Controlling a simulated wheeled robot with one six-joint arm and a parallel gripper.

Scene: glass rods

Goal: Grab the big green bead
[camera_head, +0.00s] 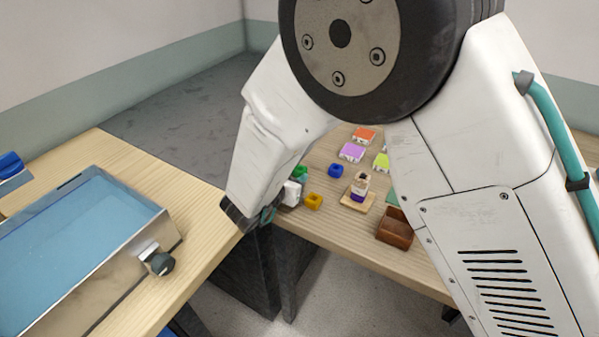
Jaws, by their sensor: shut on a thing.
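A green bead (300,171) shows at the near left part of the far table, right at the end of my arm. My gripper (293,188) is small and mostly hidden behind the white wrist link. It is shut, with the green bead at its tip. The fingers' contact with the bead cannot be made out clearly. I cannot tell whether the bead still touches the table.
A yellow bead (313,201) and a blue bead (335,170) lie close by. A wooden stand (357,200) holds stacked pieces. A brown box (394,226) sits near the table edge. A blue-topped metal tray (85,250) stands on the left table.

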